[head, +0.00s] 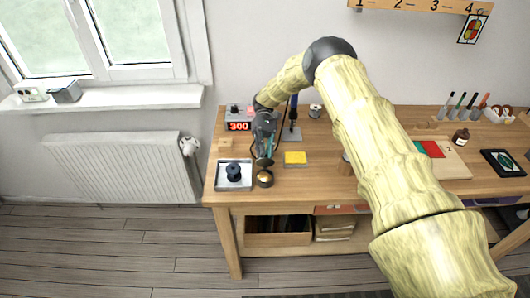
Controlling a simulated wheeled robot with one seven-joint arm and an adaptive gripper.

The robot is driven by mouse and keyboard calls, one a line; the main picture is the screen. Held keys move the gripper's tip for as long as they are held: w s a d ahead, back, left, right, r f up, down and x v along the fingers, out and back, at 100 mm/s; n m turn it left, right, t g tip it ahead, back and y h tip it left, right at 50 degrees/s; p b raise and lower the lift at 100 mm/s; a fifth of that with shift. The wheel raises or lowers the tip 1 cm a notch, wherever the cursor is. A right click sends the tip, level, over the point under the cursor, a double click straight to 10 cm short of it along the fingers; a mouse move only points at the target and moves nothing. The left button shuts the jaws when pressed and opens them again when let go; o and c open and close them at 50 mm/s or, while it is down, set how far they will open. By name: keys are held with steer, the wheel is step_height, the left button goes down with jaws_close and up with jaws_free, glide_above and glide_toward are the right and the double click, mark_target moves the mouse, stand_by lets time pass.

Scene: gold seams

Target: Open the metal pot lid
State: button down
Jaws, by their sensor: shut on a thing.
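A small dark round pot (265,179) stands near the front left of the workbench, with a pale golden patch showing at its top. My gripper (264,162) points down right at the pot's back edge. Its fingers look closed together on something small, which seems to be the metal pot lid. The fingers hide most of what they hold. The picture is too small to tell whether the lid sits on the pot or is apart from it.
A metal tray (220,186) with a black spool-like thing (234,172) stands close left of the pot. A red-display box (238,126) and a soldering-iron-like stand (291,134) are behind. The bench front between pot and my arm is clear.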

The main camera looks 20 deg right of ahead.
steer(key=shift+s+a+f, duration=0.1)
steer(key=shift+f, duration=0.1)
steer(key=c, duration=1.4)
jaws_free()
steer(key=shift+r, duration=0.15)
